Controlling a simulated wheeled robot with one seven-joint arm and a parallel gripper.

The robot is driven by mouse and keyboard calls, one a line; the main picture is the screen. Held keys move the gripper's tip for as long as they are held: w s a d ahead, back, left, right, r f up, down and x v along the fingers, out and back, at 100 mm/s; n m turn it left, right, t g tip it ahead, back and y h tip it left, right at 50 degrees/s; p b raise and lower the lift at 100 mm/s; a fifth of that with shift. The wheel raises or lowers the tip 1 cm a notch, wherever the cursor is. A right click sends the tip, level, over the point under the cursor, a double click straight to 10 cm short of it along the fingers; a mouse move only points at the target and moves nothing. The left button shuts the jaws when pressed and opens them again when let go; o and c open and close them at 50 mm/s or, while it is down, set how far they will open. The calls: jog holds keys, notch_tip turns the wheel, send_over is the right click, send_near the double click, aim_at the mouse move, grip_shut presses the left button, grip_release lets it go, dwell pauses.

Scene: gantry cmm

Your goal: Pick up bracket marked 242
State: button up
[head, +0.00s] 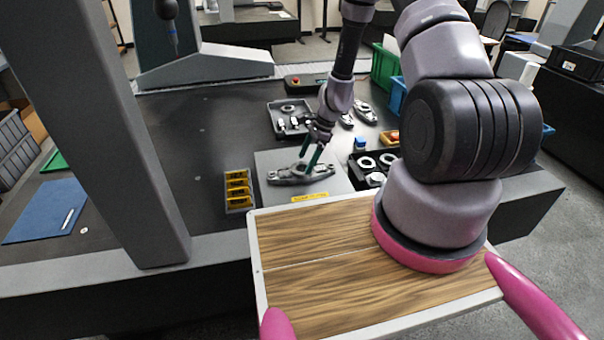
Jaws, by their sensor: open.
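A grey metal bracket (287,176) lies on a grey plate (268,159) near the front of the dark table. My gripper (307,163) points down at this bracket from above, with its teal fingers open at the middle of the bracket. I cannot tell whether the fingers touch it. Two similar grey brackets lie farther back, one (347,120) just right of my gripper's wrist and one (365,111) beyond it. No number is readable on any bracket, so I cannot tell which is marked 242.
A yellow-slotted rack (238,189) stands left of the plate. A dark tray (275,117) of small parts lies behind. A black holder (361,172) with rings is at the right. A grey column (130,130) rises at the left. The table's left middle is clear.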

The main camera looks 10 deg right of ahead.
aim_at(302, 167)
jog(key=x, duration=0.4)
grip_shut()
jog(key=shift+r, duration=0.1)
